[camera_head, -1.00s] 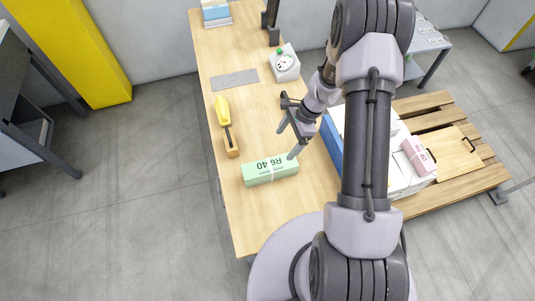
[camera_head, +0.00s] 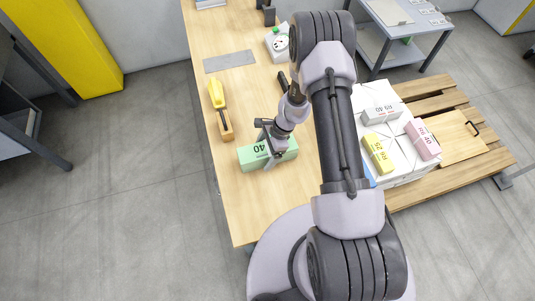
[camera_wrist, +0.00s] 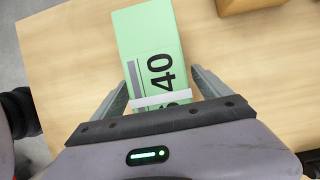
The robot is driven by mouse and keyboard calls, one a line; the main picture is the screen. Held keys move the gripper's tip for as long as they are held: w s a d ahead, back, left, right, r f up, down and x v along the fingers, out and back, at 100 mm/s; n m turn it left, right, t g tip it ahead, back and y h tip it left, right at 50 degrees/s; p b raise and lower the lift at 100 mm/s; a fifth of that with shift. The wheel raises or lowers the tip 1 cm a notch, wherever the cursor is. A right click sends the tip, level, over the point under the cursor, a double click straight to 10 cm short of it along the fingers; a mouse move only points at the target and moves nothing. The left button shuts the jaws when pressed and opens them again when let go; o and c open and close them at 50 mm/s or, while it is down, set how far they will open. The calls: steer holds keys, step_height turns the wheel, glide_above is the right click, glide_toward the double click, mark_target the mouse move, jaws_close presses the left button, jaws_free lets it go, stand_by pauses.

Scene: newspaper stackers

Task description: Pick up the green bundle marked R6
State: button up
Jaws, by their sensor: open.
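The green bundle (camera_head: 250,156) lies flat on the wooden table. Its top carries black print, of which "40" shows, and a white band runs around it; the rest of the label is hidden behind my gripper. My gripper (camera_head: 268,152) is over the bundle in the head view. In the wrist view, the bundle (camera_wrist: 148,40) lies lengthwise between the two spread fingers of my gripper (camera_wrist: 162,82), one finger on each side. The jaws are open, and I cannot tell whether the fingers touch the bundle.
A yellow-handled tool (camera_head: 218,95) and a small wooden block (camera_head: 226,131) lie left of the bundle. A grey plate (camera_head: 229,61) and a dial device (camera_head: 279,43) are farther back. Pink (camera_head: 422,139) and yellow (camera_head: 378,153) bundles sit on a white stack right. The table's front is clear.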

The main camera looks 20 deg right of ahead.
steer(key=shift+c, duration=0.2)
jaws_close()
